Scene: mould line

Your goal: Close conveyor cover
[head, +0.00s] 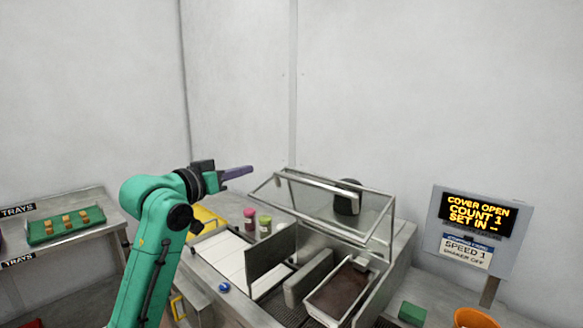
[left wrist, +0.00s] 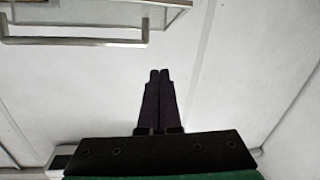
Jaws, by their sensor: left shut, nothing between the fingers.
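The conveyor cover (head: 323,208) is a clear panel in a metal frame, tilted up over the conveyor machine (head: 398,253) in the head view. A metal bar handle runs along its upper edge. The handle (left wrist: 75,41) also shows at the upper left of the left wrist view. The display (head: 478,214) reads "COVER OPEN". My left gripper (head: 250,171) is shut and empty, raised just left of the cover's upper corner and apart from it in the picture. The left fingers (left wrist: 158,75) are together in the wrist view. My right gripper is not in view.
A side table at left holds a green tray (head: 42,236) with several small orange-brown pieces. An orange bowl (head: 474,318) and green block (head: 411,312) are at lower right.

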